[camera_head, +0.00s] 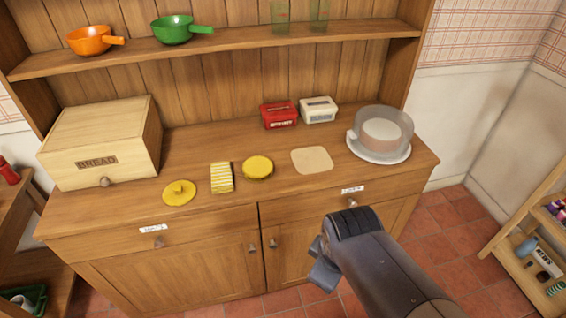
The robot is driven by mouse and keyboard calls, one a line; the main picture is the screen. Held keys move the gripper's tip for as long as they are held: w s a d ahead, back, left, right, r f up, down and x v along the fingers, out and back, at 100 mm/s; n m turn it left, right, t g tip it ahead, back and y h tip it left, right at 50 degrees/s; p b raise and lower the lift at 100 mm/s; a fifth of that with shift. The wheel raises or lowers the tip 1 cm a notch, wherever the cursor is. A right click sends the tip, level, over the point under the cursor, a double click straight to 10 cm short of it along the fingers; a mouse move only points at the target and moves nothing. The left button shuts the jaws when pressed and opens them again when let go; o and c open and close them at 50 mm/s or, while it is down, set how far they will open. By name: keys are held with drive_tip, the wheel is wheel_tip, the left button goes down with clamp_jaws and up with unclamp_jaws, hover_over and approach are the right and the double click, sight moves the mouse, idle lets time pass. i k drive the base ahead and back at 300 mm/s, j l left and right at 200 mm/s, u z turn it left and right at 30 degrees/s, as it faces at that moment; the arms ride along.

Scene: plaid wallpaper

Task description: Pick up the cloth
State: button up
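Two things on the cabinet's counter could be the cloth, and I cannot tell which it is. One is a small yellow-and-white striped piece (221,177) that looks folded, between a yellow lid with a knob and a round yellow container. The other is a thin, flat beige square (312,160) with rounded corners, lying right of the round container. My gripper (330,258) is in front of the cabinet, below and right of both, apart from them. Its fingertips do not show clearly, so I cannot tell whether it is open or shut.
On the counter are a bread box (103,145), a yellow lid (179,192), a round yellow container (257,167), red (279,115) and white (318,110) boxes, and a covered cake dish (381,135). A shelf above (230,42) holds pans and glasses. The counter's front strip is mostly clear.

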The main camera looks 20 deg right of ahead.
sight(222, 179)
drive_tip(key=i+u, duration=0.75)
drive_tip(key=i+l+u, duration=0.15)
drive_tip(key=u, duration=0.2)
